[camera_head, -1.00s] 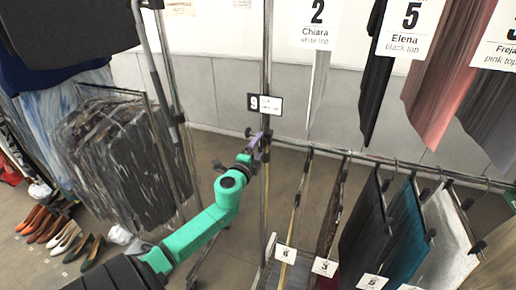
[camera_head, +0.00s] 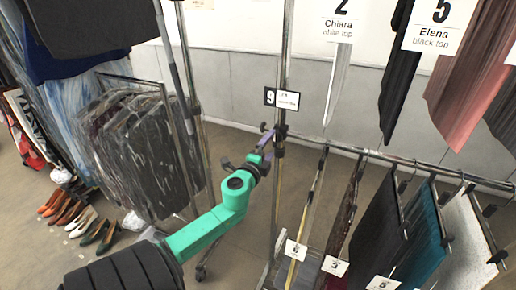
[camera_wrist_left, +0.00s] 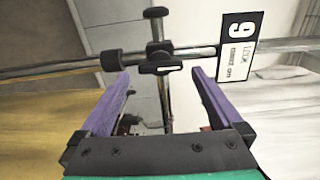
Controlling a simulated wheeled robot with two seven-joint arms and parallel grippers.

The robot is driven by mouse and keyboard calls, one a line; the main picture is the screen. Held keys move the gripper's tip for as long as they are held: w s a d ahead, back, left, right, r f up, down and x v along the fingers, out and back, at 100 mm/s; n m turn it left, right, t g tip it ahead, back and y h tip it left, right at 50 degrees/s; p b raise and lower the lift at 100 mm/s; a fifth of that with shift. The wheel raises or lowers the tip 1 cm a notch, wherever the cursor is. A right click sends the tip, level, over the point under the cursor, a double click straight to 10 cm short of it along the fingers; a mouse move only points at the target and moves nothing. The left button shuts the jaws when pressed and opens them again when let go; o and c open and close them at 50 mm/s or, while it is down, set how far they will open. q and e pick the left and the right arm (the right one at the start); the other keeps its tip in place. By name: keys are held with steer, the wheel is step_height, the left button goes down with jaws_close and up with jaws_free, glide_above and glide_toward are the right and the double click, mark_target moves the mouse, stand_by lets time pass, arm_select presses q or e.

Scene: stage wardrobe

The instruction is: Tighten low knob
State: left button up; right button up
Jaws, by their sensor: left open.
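A chrome rack upright (camera_head: 284,80) carries black clamp fittings (camera_head: 279,143) below a "9" tag. In the left wrist view the upright (camera_wrist_left: 40,68) runs sideways, with a black collar (camera_wrist_left: 108,64) and a black T-shaped knob (camera_wrist_left: 160,66) on it. My left gripper (camera_wrist_left: 162,88) has its purple fingers open. They point at the upright, on either side of the T-shaped knob in the picture; no contact with it shows. In the head view the left gripper (camera_head: 267,140) is at the upright, beside the fittings, which partly hide behind it. My right gripper is not in view.
The "9" tag (camera_head: 282,98) hangs on the upright just above the fittings. A rail (camera_head: 370,154) with tagged hanging garments runs to the right. A rack of dark garments (camera_head: 150,150) and several shoes (camera_head: 75,215) stand left. Floor is clear between the racks.

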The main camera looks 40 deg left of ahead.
arm_select(q)
steer(key=b+v, duration=0.2)
steer(key=v, duration=0.9)
steer(key=shift+s, duration=0.3)
steer(key=shift+d, duration=0.1)
steer(key=s+f+n+g+h, duration=0.1)
steer(key=s+f+n+g, duration=0.15)
steer(key=f, duration=1.05)
steer(key=s+a+f+n+g, duration=0.1)
steer(key=s+f+n+g, duration=0.15)
steer(key=f, duration=0.95)
steer(key=s+f+n+g+h, duration=0.15)
steer(key=f+g, duration=0.25)
steer(key=f, duration=0.9)
steer(key=s+d+f+n+g+h, duration=0.1)
steer(key=s+d+f+g, duration=0.1)
steer(key=s+d+f, duration=0.2)
steer(key=s+d+f+n+g+h, duration=0.1)
steer(key=s+d+f, duration=0.4)
steer(key=s+f, duration=0.5)
steer(key=s+d+f+n+g+h, duration=0.1)
steer(key=s+d+f+n+g, duration=0.2)
steer(key=s+f, duration=0.4)
steer(key=s+d+g, duration=0.1)
steer(key=s, duration=0.2)
steer(key=shift+d+f, duration=0.2)
steer(key=shift+d, duration=0.2)
